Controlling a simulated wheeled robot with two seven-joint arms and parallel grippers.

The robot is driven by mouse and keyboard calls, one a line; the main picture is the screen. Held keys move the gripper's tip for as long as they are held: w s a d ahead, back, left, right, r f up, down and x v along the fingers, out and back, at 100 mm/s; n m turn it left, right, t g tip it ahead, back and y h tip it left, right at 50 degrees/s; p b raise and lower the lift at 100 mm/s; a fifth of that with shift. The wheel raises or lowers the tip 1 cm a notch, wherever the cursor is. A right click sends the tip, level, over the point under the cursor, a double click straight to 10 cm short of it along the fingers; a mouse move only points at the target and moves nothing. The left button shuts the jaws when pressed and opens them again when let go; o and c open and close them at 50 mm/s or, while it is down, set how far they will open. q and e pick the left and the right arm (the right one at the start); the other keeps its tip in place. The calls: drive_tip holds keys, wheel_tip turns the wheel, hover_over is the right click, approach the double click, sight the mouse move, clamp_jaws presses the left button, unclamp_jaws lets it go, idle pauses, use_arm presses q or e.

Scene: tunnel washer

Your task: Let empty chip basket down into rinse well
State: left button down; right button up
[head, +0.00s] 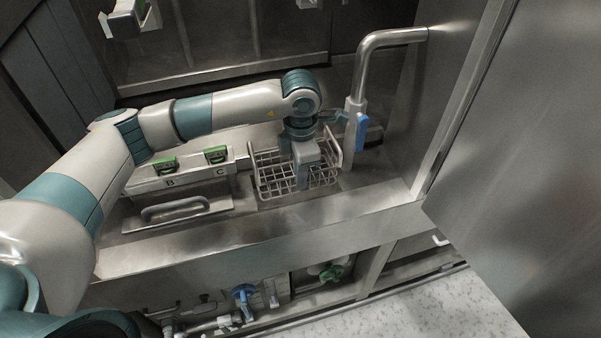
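The empty wire chip basket (272,182) is in the middle of the head view, upright and looking roughly level. It is at the opening of the rinse well (262,204), right of the labelled panel. How deep it sits in the well I cannot tell. My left gripper (303,184) points down over the basket's middle, with its fingers reaching among the wires. The hand hides the fingertips' hold, so whether they are closed on the basket is not clear.
A bent steel pipe (357,98) with a blue lever (362,132) stands close behind right of the basket. Green clips (216,154) sit on a panel marked B and C, left of it. A handled cover (175,208) lies in front of them. A steel ledge (270,228) runs along the front.

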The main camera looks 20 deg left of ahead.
sight(300, 193)
use_arm(q)
drive_tip(key=shift+f+b, duration=0.3)
drive_tip(key=shift+f, duration=1.05)
drive_tip(key=shift+f+b, duration=1.3)
drive_tip(key=shift+b, duration=0.5)
drive_tip(key=shift+s+f, duration=0.1)
drive_tip(key=c, duration=1.9)
unclamp_jaws()
drive_tip(key=shift+f, duration=0.2)
drive_tip(key=shift+s+d, duration=0.1)
drive_tip(key=shift+s, duration=0.05)
